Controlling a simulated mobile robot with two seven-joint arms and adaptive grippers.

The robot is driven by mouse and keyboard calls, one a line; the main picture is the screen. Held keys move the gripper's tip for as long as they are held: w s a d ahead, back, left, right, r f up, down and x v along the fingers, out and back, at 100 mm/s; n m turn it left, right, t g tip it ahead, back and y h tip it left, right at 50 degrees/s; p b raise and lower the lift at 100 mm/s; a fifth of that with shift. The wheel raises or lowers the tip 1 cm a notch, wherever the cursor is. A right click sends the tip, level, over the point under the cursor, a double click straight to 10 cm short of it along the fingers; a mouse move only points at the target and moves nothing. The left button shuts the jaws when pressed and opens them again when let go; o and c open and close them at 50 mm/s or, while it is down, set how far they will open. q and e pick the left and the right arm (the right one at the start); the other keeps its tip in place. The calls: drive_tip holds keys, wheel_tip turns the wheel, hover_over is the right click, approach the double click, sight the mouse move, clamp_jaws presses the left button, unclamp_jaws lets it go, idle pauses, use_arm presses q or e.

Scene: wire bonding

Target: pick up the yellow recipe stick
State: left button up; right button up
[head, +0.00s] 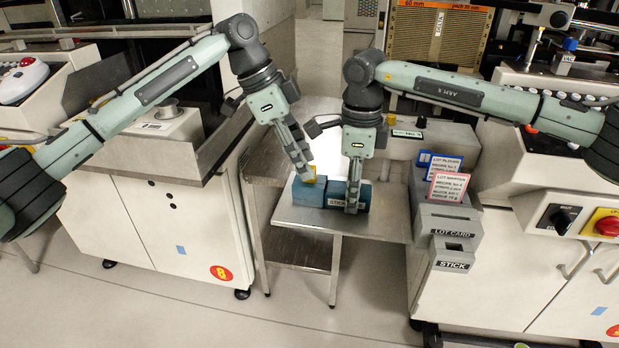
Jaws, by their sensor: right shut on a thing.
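A small patch of the yellow recipe stick (311,172) shows at the top of a blue block-like holder (308,192), mostly hidden.
The steel table (385,225) has free room at its right and front. A grey box (456,220) labelled LOT CARD and STICK stands to the right, with blue- and red-framed cards above it. White machine cabinets (170,225) flank the table. The floor in front is clear.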

use_arm(q)
drive_tip(key=shift+d+f, duration=0.3)
drive_tip(key=shift+f, duration=0.35)
clamp_jaws()
drive_tip(key=shift+r, duration=0.1)
wheel_tip(320, 180, up, 4)
drive_tip(key=shift+f, duration=0.1)
drive_tip(key=w+a, duration=0.1)
drive_tip(key=a, duration=1.7)
drive_tip(key=shift+w+f, duration=0.2)
use_arm(e)
drive_tip(key=o, duration=1.3)
